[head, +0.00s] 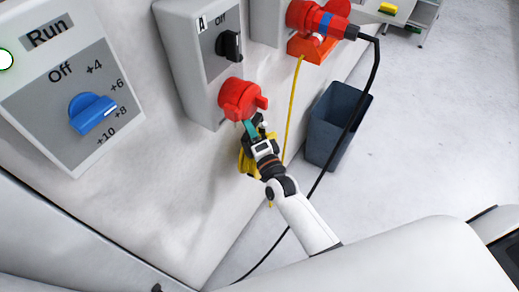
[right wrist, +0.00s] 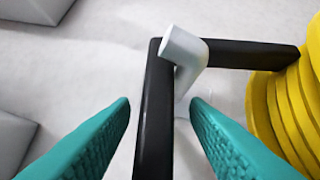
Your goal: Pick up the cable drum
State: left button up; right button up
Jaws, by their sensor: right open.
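The cable drum (head: 245,162), wound in yellow, is at the white wall below a red socket, partly hidden behind my right gripper. In the right wrist view its yellow windings (right wrist: 285,105) fill the right edge. A black bar frame (right wrist: 155,110) reaches left from them, and a pale grey hook (right wrist: 184,48) crosses its upper corner. My right gripper (head: 252,128), with teal fingers, is open. In the wrist view its fingertips (right wrist: 160,102) lie on either side of the black bar, with gaps visible on both sides. My left gripper is not in view.
The red socket (head: 240,98) sits just above my right gripper, under a grey switch box (head: 185,45). A red plug (head: 318,18) with a black cable (head: 373,85) is at upper right. A yellow cord (head: 292,110) hangs beside the gripper. A dark bin (head: 335,125) stands right of it.

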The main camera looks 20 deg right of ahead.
jog(key=shift+c, duration=0.3)
grip_shut()
jog(key=shift+r, duration=0.15)
jog(key=shift+r, duration=0.15)
